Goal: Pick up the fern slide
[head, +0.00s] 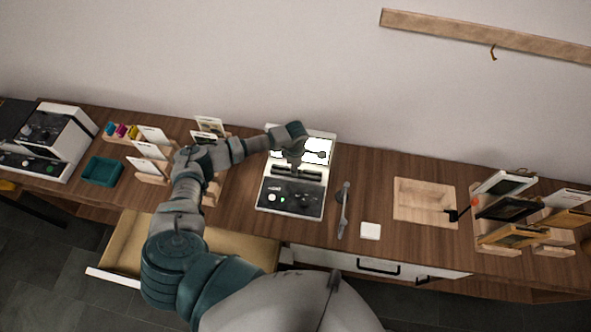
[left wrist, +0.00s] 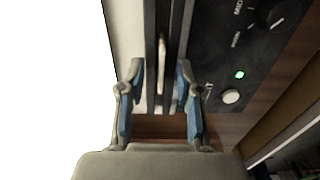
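My left gripper (head: 295,164) is over the white device (head: 262,197) with the lit panel, near its dark slots. In the left wrist view the left gripper (left wrist: 160,100) is open, its blue-padded fingers on either side of a dark slot (left wrist: 153,35). A thin pale upright piece, perhaps a slide seen edge-on (left wrist: 163,70), stands in or by this slot between the fingers, with gaps to both pads. No fern picture is readable, so I cannot tell whether it is the fern slide. My right gripper is not in view.
Card holders (head: 151,178) and a teal tray (head: 101,171) are left of the device. A grey handled tool (head: 344,210), white block (head: 370,231) and wooden tray (head: 425,182) are to its right. Framed pieces (head: 513,208) stand farther right. A drawer (head: 120,250) is open below.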

